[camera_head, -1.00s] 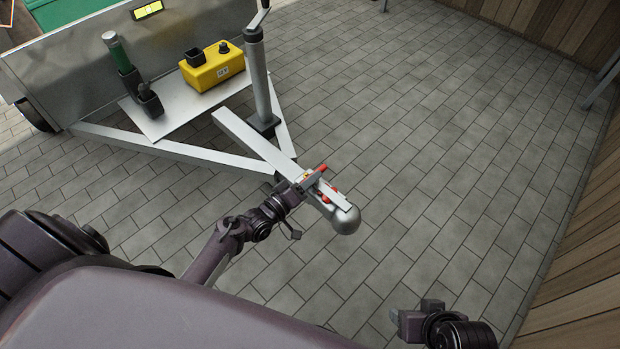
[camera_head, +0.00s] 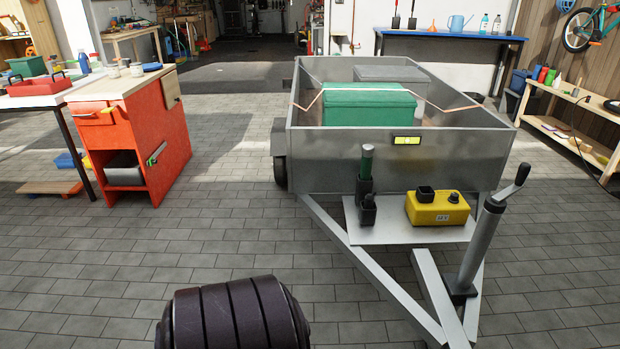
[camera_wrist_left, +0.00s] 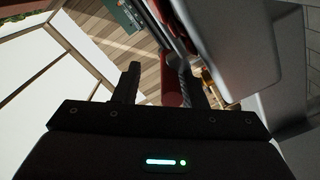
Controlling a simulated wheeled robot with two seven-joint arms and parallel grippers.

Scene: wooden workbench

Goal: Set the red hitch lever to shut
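In the left wrist view my left gripper (camera_wrist_left: 157,85) has its two dark fingers spread apart. A dark red part (camera_wrist_left: 169,88), which looks like the red hitch lever, shows between them close to the right finger. I cannot tell whether it touches that finger; a clear gap separates it from the left finger. The lever's position is not clear. In the head view the hitch is out of frame below the trailer drawbar (camera_head: 436,295). My right gripper is in neither current view.
The trailer (camera_head: 330,160) holds a green box (camera_head: 368,106). A yellow box (camera_head: 436,208) and the jack post (camera_head: 482,240) stand by the drawbar. An orange cabinet (camera_head: 170,135) stands at left. The paved floor (camera_head: 110,260) is mostly clear.

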